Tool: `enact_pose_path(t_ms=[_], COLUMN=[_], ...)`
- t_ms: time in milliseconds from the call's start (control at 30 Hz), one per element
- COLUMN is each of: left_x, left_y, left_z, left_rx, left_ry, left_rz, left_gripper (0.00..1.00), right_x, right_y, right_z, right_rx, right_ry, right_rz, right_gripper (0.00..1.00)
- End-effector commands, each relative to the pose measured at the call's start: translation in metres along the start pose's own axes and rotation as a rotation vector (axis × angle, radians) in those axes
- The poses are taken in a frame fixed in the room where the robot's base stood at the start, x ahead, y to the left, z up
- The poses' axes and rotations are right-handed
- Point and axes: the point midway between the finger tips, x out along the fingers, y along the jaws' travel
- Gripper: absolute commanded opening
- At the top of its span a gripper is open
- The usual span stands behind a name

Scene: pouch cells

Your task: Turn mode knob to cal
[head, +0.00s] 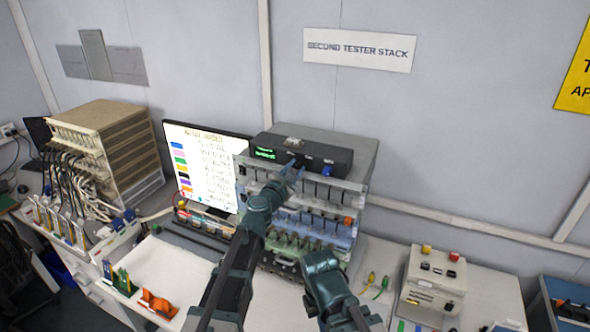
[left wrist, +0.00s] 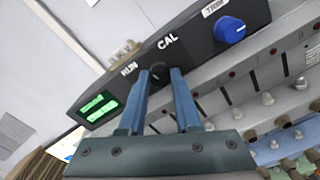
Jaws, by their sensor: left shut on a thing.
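The dark mode knob (left wrist: 157,70) is on the front of a black box (left wrist: 190,45), below and between the RUN label (left wrist: 130,68) and the CAL label (left wrist: 168,42). My left gripper (left wrist: 160,76) is shut on the knob, one blue finger on each side. I cannot make out which label the knob points to. In the head view, my left gripper (head: 292,172) reaches the front of the black box (head: 325,157), and the fingers hide the knob. My right arm shows low in the head view, but its fingers do not show.
A blue TRIM knob (left wrist: 230,30) is right of the mode knob, and a green display (left wrist: 98,106) is to its left. The tester stack (head: 358,165) is under the box. A monitor (head: 205,160) stands left; a button box (head: 433,282) stands right.

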Motion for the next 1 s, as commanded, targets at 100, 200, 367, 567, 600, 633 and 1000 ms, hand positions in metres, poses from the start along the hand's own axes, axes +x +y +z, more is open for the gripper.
enact_pose_path(t_ms=[100,200,367,567,600,633,1000], left_x=[-0.0003,-0.0003,-0.0004,-0.0005,-0.0005,-0.0005,-0.0005], left_y=[-0.0004,-0.0005,-0.0006,-0.0007,-0.0007,-0.0007,-0.0008], left_z=[0.0000,0.0000,0.0000,0.0000,0.0000,0.0000,0.0000], left_rx=[0.064,0.107,0.150,0.171,0.172,0.172,0.171], left_ry=[0.000,0.000,0.000,0.000,0.000,0.000,0.000], left_rz=[0.000,0.000,0.000,0.000,0.000,0.000,-0.001], left_gripper=[0.00,0.00,0.00,0.00,0.00,0.00,0.52], right_x=[0.0002,0.0002,0.0003,0.0003,0.0003,0.0003,0.0004], right_y=[0.0000,0.0000,0.0000,0.0000,0.0000,0.0000,0.0000], right_z=[0.0000,0.0000,0.0000,0.0000,0.0000,0.0000,0.0000], right_rx=[0.000,0.000,0.000,0.000,0.000,0.000,0.000], right_ry=[0.000,0.000,0.000,0.000,0.000,0.000,0.000], right_rz=[0.000,0.000,0.000,0.000,0.000,0.000,0.000], right_gripper=[0.00,0.00,0.00,0.00,0.00,0.00,0.00])
